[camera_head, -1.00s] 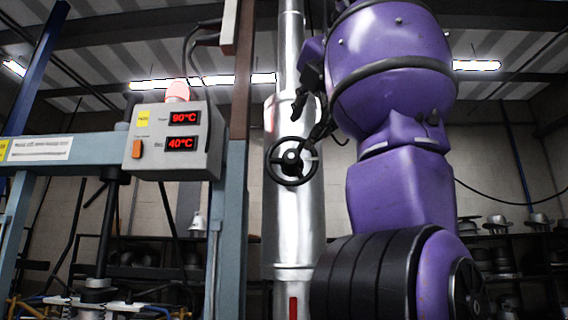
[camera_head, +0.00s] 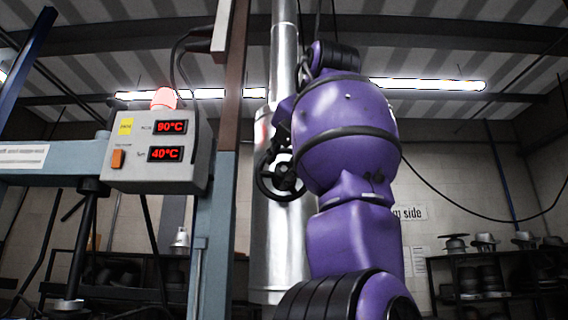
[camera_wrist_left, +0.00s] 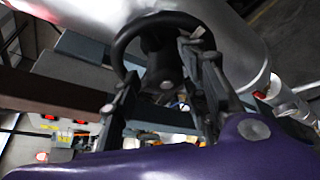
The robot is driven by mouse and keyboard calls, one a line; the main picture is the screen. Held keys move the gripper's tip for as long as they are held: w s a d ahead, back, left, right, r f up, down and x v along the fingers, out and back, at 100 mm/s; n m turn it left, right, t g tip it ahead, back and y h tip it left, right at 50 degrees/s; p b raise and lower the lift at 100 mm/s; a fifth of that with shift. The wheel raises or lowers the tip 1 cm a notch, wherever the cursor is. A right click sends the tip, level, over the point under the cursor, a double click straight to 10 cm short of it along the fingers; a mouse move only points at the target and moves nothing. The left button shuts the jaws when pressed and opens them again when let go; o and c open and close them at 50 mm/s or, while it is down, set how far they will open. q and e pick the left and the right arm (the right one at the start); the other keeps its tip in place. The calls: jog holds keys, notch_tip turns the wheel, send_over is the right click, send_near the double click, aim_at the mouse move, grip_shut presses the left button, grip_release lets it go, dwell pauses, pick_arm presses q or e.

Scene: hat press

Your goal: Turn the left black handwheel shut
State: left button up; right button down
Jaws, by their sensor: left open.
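The black handwheel (camera_head: 283,178) is mounted on the upright silver cylinder (camera_head: 270,240). In the head view, the purple left arm partly covers its right and upper side. My left gripper (camera_head: 277,145) is at the wheel's upper part, partly hidden by my arm. In the left wrist view the wheel's hub (camera_wrist_left: 161,65) and curved rim are close. The open left gripper (camera_wrist_left: 163,92) has one dark finger on each side of the hub, near the rim. I cannot tell whether the fingers touch it. My right gripper is out of view.
A grey control box (camera_head: 160,150) with red displays and a lamp (camera_head: 164,98) hangs left of the cylinder. A blue-grey post (camera_head: 212,230) stands between them. Shelves with metal hat forms (camera_head: 485,270) are at the back right.

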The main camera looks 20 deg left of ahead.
pick_arm(q)
jog(key=shift+d+r, duration=0.1)
jog(key=c, duration=1)
jog(key=shift+m+y, duration=0.3)
